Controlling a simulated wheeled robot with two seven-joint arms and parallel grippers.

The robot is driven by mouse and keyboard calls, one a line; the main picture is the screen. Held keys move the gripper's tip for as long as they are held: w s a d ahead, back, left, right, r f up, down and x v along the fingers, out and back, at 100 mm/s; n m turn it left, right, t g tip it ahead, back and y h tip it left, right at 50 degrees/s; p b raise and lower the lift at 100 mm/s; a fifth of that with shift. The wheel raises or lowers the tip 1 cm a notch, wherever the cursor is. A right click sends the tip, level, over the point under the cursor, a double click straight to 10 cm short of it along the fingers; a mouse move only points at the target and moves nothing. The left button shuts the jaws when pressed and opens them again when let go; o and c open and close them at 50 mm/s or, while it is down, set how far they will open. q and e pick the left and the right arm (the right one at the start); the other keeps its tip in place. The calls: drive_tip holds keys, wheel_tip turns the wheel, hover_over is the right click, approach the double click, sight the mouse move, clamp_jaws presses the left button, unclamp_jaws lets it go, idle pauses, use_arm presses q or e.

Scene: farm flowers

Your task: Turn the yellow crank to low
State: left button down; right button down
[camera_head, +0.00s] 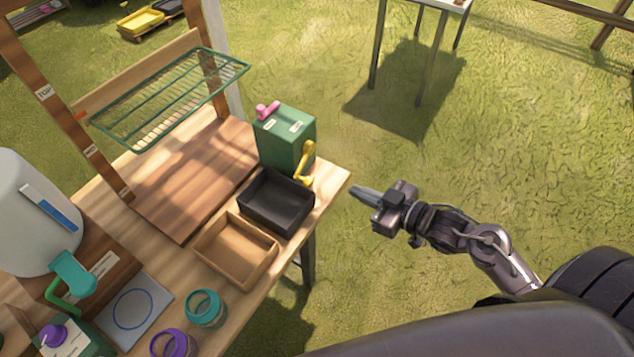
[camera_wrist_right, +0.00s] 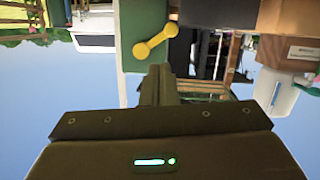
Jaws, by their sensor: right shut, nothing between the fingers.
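The yellow crank (camera_head: 306,163) is on the right side of the green box (camera_head: 281,143), near the table's right corner. Its handle end points up and its other end is low by the black tray. In the right wrist view the crank (camera_wrist_right: 155,41) lies slantwise across the green box (camera_wrist_right: 140,22), just beyond the fingertips. My right gripper (camera_head: 353,190) is shut and empty, off the table's right edge, apart from the crank and pointing toward it. It also shows in the right wrist view (camera_wrist_right: 159,70). My left gripper is not in view.
A black tray (camera_head: 257,211) stands right in front of the green box, with a brown tray (camera_head: 215,263) beside it. A pink knob (camera_head: 267,110) is on the box top. A green wire rack (camera_head: 126,139) is behind. The space right of the table is open grass.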

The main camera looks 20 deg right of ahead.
wheel_tip(320, 180, up, 4)
drive_tip(key=a+n+y, duration=0.1)
drive_tip(key=a, duration=0.1)
drive_tip(key=w+a+f, duration=0.1)
drive_tip(key=w+a, duration=0.1)
drive_tip(key=w+a+f+p, duration=0.1)
drive_tip(key=w+f, duration=0.1)
drive_tip(key=w, duration=0.1)
drive_tip(key=w+a+f+p, duration=0.1)
drive_tip(key=w+a+f, duration=0.1)
drive_tip(key=shift+w+a+f, duration=0.1)
drive_tip(key=shift+w+a, duration=0.2)
drive_tip(key=shift+w, duration=0.1)
drive_tip(key=shift+f, duration=0.4)
